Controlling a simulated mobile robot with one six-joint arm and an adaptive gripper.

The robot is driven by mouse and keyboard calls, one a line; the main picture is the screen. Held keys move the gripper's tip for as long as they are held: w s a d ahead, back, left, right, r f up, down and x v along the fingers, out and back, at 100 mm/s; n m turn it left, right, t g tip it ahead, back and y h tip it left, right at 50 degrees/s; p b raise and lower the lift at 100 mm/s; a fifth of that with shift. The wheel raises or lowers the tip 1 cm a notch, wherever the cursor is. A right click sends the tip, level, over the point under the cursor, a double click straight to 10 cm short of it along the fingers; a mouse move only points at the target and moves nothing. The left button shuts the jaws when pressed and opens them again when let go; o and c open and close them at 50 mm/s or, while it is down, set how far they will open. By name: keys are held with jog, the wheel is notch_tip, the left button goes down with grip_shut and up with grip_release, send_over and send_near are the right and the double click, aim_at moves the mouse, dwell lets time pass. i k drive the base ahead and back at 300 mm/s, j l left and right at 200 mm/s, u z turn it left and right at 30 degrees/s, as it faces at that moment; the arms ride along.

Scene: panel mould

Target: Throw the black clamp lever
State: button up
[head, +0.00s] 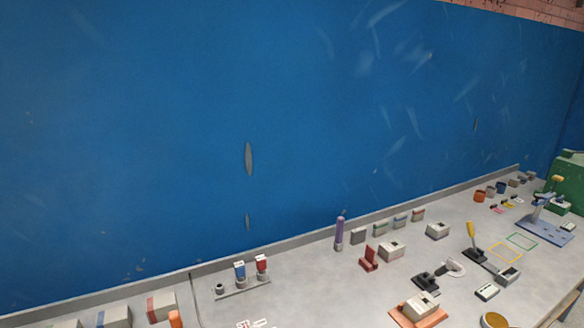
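On the grey bench (390,235) at the right stands a black-based device with a raised yellow handle (471,234), tilted slightly left. Left of it sits a low black device (427,281) with a light grey curved piece (455,267) at its right. Both are small here, and I cannot tell which of them is the black clamp lever. My gripper is not in view.
A blue stand (545,229) with a yellow-topped lever is at the far right. An orange tray (418,312) is in front. The blue wall (150,120) rises behind.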

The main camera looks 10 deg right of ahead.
aim_at(447, 268)
jog(key=i+l, duration=0.1)
jog(key=l, duration=0.35)
jog(key=i+l, duration=0.1)
jog(key=l, duration=0.3)
jog(key=i+l, duration=0.1)
jog(key=l, duration=0.35)
